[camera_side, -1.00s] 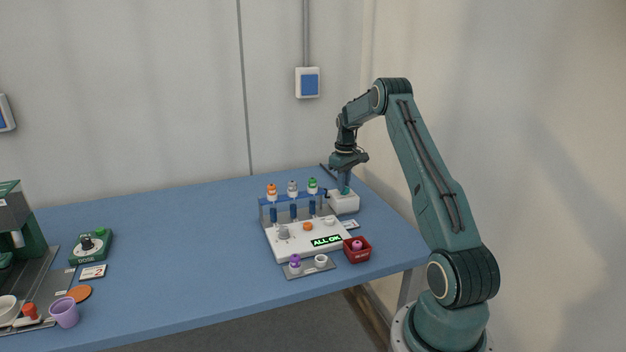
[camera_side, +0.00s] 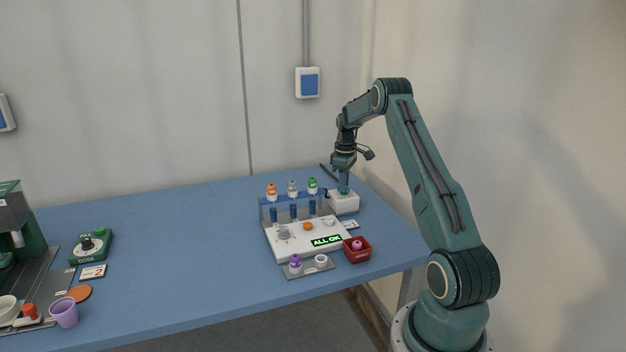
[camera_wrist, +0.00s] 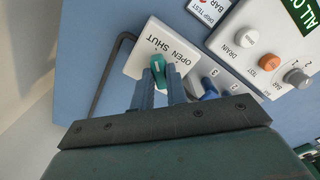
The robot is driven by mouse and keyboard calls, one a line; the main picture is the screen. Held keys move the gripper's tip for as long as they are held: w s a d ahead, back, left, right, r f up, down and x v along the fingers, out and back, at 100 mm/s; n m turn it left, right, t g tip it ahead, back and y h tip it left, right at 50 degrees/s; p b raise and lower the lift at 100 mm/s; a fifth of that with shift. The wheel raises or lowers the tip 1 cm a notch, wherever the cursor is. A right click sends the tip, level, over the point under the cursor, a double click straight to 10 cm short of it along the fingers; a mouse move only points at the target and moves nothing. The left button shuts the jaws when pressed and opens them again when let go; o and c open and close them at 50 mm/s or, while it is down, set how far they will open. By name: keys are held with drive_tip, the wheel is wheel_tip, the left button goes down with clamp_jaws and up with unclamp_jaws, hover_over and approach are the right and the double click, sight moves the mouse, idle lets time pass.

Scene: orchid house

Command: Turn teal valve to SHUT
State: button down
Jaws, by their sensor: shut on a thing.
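The teal valve handle (camera_wrist: 157,70) sits on a white box (camera_wrist: 138,62) with the words OPEN and SHUT printed beside it. In the wrist view the handle's far end lies nearer the word SHUT; its exact angle is partly hidden by my fingers. My gripper (camera_wrist: 160,76) is shut on the handle, one finger on each side. In the side view my gripper (camera_side: 343,187) points straight down onto the white box (camera_side: 343,203), and the teal handle (camera_side: 343,191) shows only as a small patch at the fingertips.
Left of the box stand a white panel (camera_side: 283,246) with an ALL OK display and a rack (camera_side: 268,214) with several coloured-top bottles. A red bin (camera_side: 358,254) is in front. A dark bent rod (camera_wrist: 104,75) lies beside the box. The blue table's middle is clear.

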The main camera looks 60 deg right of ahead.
drive_tip(key=c, duration=1.4)
unclamp_jaws()
drive_tip(key=shift+r, duration=0.15)
wheel_tip(320, 180, up, 14)
